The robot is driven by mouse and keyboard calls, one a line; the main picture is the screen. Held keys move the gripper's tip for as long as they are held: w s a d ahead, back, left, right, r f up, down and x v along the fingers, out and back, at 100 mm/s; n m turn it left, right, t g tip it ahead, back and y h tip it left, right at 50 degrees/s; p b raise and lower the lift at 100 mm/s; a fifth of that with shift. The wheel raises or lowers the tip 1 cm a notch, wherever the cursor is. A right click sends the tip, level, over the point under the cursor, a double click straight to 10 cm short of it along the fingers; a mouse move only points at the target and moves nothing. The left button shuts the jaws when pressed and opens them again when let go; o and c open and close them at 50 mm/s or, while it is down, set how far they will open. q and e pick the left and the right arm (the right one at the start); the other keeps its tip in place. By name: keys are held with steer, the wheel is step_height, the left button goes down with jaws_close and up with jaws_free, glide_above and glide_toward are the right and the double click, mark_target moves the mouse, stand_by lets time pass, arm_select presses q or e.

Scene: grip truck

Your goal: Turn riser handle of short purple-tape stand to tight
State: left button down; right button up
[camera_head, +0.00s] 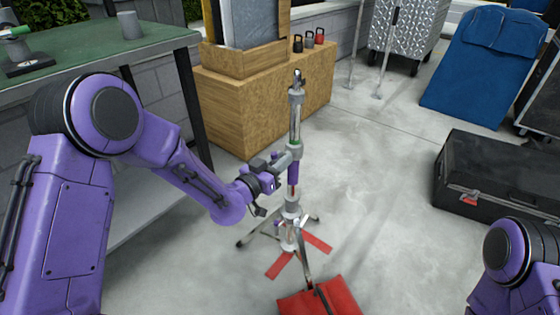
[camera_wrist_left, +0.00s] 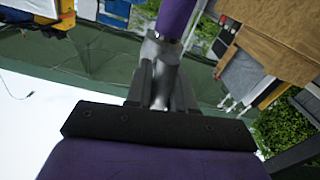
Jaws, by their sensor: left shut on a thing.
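The short stand (camera_head: 294,125) is upright on the concrete floor, a silver column with purple tape (camera_head: 293,173) around its middle and a thin green band just above. My left gripper (camera_head: 277,165) is at the column beside the tape, shut on the riser handle, which its fingers mostly hide. In the left wrist view the fingers (camera_wrist_left: 160,92) close on a grey metal piece (camera_wrist_left: 161,58), with the purple tape (camera_wrist_left: 174,18) just beyond. Whether the handle is tight cannot be seen. My right gripper is not in view; only part of that arm shows at lower right.
A red sandbag (camera_head: 335,298) lies by the stand's legs, with red tape strips (camera_head: 281,264) on the floor. A wooden box (camera_head: 238,108) stands behind, and a green-topped table (camera_head: 90,48) is at left. A black case (camera_head: 500,172) lies right. Floor between stand and case is clear.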

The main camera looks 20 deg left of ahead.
arm_select(q)
steer(key=c, duration=1.1)
jaws_free()
steer(key=shift+o, duration=0.2)
steer(key=shift+s, duration=0.1)
steer(key=p+v, duration=0.1)
steer(key=v, duration=0.9)
steer(key=shift+s, duration=0.2)
steer(key=shift+f, duration=0.1)
